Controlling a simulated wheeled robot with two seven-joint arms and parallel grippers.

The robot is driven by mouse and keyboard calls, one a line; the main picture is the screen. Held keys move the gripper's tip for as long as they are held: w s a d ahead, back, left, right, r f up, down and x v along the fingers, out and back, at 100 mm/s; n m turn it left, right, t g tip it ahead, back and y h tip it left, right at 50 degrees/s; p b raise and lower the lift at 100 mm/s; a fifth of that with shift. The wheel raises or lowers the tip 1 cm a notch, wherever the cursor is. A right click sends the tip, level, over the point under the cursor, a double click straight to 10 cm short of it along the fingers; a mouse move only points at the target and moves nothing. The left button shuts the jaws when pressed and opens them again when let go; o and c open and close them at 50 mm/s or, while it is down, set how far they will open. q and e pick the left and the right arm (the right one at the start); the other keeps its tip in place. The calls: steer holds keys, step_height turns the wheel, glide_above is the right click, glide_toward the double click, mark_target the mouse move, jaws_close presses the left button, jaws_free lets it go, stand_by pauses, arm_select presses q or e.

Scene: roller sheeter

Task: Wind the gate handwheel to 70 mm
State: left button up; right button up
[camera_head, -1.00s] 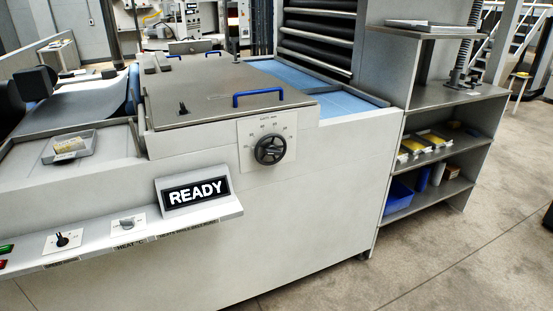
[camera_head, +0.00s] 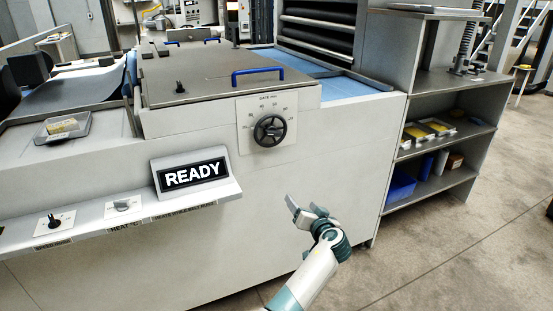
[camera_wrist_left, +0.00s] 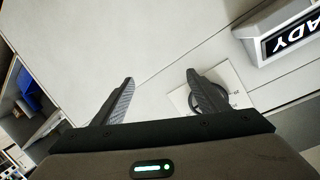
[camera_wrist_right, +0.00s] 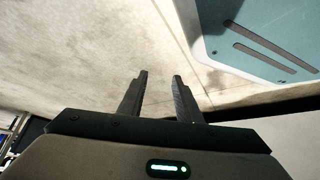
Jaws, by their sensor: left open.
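The gate handwheel (camera_head: 270,130) is a dark round knob on a white scale plate (camera_head: 289,141) on the machine's front face. The scale figures are too small to read surely. My left gripper (camera_head: 303,207) is below and a little right of the wheel, apart from it. In the left wrist view my left gripper (camera_wrist_left: 160,88) is open and empty, and its right finger partly covers the wheel, whose plate (camera_wrist_left: 238,94) shows behind. My right gripper (camera_wrist_right: 160,76) shows only in its own wrist view; its fingers are apart with nothing between them, over the floor.
Above the wheel is a cover with a blue handle (camera_head: 257,73). Grey shelves (camera_head: 436,186) stand at right. The front panel around the wheel is clear.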

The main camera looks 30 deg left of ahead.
arm_select(q)
step_height(320, 180, up, 16)
steer(key=a+n+y, duration=0.1)
steer(key=n+y, duration=0.2)
steer(key=n, duration=0.1)
steer(key=shift+a+y+b, duration=0.25)
steer(key=shift+y+b, duration=0.05)
steer(key=shift+b, duration=0.05)
arm_select(e)
steer(key=w, duration=0.1)
steer(key=w+a+r, duration=0.1)
steer(key=shift+w+a+r+t, duration=0.1)
steer(key=shift+w+r+t, duration=0.05)
steer(key=shift+w+t, duration=0.25)
arm_select(q)
steer(key=shift+w, duration=0.1)
